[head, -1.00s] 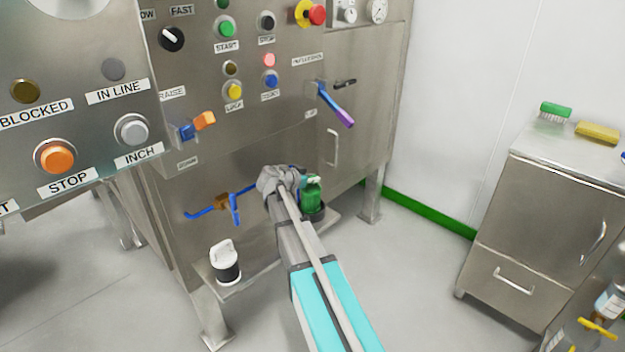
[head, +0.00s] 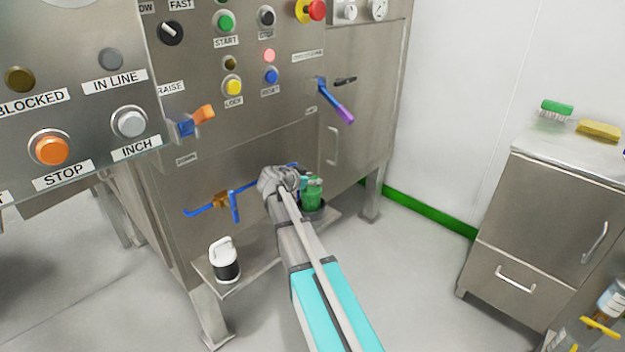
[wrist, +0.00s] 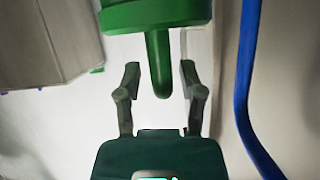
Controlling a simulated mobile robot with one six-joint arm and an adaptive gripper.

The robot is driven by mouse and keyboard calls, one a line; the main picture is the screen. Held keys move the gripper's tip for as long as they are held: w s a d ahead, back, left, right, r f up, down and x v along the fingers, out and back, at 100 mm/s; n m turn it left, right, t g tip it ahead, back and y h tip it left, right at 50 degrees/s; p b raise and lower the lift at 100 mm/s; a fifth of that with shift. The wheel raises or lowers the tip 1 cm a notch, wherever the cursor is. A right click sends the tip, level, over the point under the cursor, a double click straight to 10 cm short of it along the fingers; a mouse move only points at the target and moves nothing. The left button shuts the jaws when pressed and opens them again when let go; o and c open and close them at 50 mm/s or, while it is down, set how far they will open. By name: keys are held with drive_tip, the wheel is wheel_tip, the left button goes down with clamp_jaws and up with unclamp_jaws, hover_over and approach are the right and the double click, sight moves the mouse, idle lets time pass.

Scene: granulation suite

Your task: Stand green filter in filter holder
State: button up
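The green filter (head: 313,194) stands upright at the right end of the low steel shelf. A dark round cup (head: 316,213), seemingly the filter holder, shows around its foot; how deep the filter sits is hidden. In the wrist view the filter's green body (wrist: 155,14) is at the top, with its handle (wrist: 160,70) pointing down between my fingers. My gripper (wrist: 160,82) is open, with a gap on both sides of the handle. In the head view my gripper (head: 296,182) is beside the filter, partly covered by my wrist.
A white filter with a black base (head: 225,262) stands on the left part of the shelf (head: 250,280). A blue pipe with a brass valve (head: 221,200) runs behind my wrist; a blue pipe (wrist: 247,80) is close at right in the wrist view.

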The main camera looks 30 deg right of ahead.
drive_tip(key=shift+r, duration=0.15)
drive_tip(key=shift+r+p, duration=0.7)
drive_tip(key=shift+p, duration=0.1)
drive_tip(key=p+v, duration=0.2)
drive_tip(key=v, duration=0.5)
drive_tip(key=shift+a, duration=0.25)
drive_tip(key=shift+s+f, duration=0.15)
drive_tip(key=s+a+f+n+g+y, duration=0.1)
drive_tip(key=s+a+f+n+y, duration=0.2)
drive_tip(key=s, duration=0.4)
drive_tip(key=s+a+f+n+g+y, duration=0.2)
drive_tip(key=s+a+f+n+y, duration=0.2)
drive_tip(key=s+a+n, duration=0.3)
drive_tip(key=s+a+f+n+g+y, duration=0.1)
drive_tip(key=s+a+f+n+y, duration=0.3)
drive_tip(key=s+a, duration=0.3)
drive_tip(key=shift+s+n+g+y, duration=0.3)
drive_tip(key=shift+s+n+y, duration=0.1)
drive_tip(key=shift+s+y, duration=0.55)
drive_tip(key=shift+s+p, duration=0.1)
drive_tip(key=shift+p, duration=0.3)
